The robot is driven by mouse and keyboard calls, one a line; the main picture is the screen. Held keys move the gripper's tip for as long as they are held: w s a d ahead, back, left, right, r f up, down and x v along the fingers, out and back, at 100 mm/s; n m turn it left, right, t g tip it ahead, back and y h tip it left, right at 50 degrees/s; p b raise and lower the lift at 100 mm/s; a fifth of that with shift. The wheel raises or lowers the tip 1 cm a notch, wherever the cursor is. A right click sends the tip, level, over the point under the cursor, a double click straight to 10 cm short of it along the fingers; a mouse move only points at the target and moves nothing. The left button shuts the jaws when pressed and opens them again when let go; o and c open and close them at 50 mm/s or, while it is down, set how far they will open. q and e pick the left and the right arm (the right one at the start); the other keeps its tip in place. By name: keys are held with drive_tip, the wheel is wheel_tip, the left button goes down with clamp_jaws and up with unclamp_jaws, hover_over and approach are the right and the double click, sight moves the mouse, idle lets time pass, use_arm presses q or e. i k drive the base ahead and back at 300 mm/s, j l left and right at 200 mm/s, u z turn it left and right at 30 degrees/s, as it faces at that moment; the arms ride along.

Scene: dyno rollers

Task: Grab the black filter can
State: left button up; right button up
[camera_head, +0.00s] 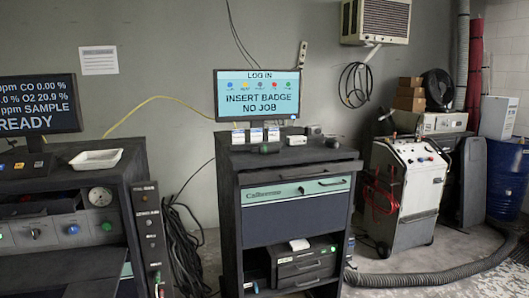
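I cannot pick out a black filter can for certain. A small dark, rounded object (270,148) lies on top of the middle cabinet (300,163), in front of several small white boxes. Another small dark object (332,143) is at the right of the same top. Both are too small to tell whether either is the can. Neither of my grippers is in view.
A login monitor (257,94) stands behind the cabinet top. At left, a bench holds a gas-reading screen (38,105) and a white tray (96,158). A white wheeled machine (408,192) stands right. A thick grey hose (430,278) lies on the floor, and black cables (185,250) hang between bench and cabinet.

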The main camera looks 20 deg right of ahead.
sight(262, 150)
drive_tip(key=i+l+z, duration=0.1)
drive_tip(key=i+l, duration=0.2)
drive_tip(key=l, duration=0.15)
drive_tip(key=i+l+z, duration=0.1)
drive_tip(key=i+l, duration=0.25)
drive_tip(key=l, duration=0.1)
